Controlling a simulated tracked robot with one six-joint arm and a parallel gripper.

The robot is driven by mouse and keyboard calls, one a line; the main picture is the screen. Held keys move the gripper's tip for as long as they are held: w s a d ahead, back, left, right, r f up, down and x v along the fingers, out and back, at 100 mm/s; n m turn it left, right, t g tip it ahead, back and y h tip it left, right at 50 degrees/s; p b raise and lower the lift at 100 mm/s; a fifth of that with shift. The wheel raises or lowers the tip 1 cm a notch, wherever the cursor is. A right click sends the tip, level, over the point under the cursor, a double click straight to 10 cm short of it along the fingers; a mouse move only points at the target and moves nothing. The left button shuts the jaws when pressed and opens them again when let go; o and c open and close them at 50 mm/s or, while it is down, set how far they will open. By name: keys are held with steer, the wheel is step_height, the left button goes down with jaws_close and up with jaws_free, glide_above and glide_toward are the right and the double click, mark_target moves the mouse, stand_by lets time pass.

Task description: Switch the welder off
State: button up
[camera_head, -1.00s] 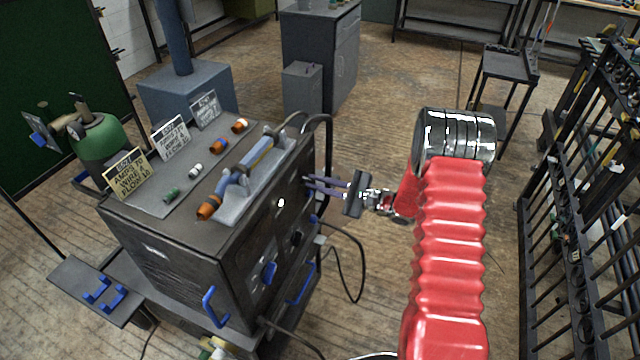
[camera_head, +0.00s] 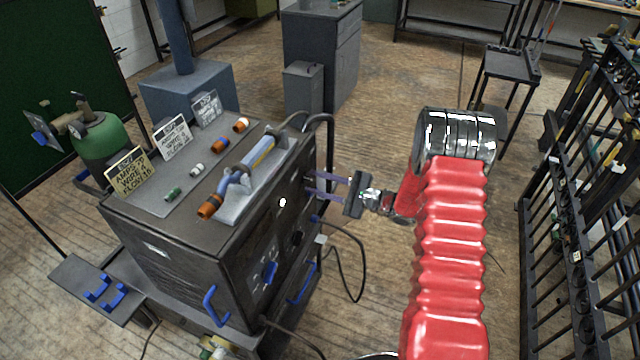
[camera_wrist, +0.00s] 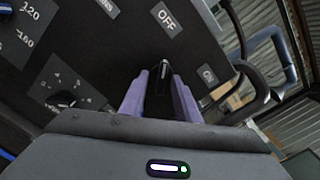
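The welder (camera_head: 178,262) is a dark grey box at the left of the head view, its control front facing right. In the wrist view, its panel (camera_wrist: 105,50) carries a black switch handle (camera_wrist: 163,84), an OFF label (camera_wrist: 167,18) and an ON label (camera_wrist: 207,75). The handle's visible end points up the picture toward OFF; its base is hidden. My gripper (camera_head: 312,185) is at the panel's upper far part. In the wrist view, its purple fingers (camera_wrist: 160,90) stand apart on either side of the handle. I cannot tell whether they touch it.
A smaller black knob (camera_wrist: 67,99) with markings sits left of the fingers. Blue handles (camera_head: 215,305) and a black cable (camera_head: 361,270) are on the welder's front side. A black rack (camera_head: 585,215) stands at the right. Open wooden floor lies between.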

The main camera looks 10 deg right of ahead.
steer(key=shift+d, duration=0.1)
steer(key=shift+s+d, duration=0.25)
steer(key=shift+d, duration=0.25)
steer(key=v, duration=1.2)
steer(key=shift+s, duration=0.2)
steer(key=shift+d+f, duration=0.1)
steer(key=shift+d, duration=0.05)
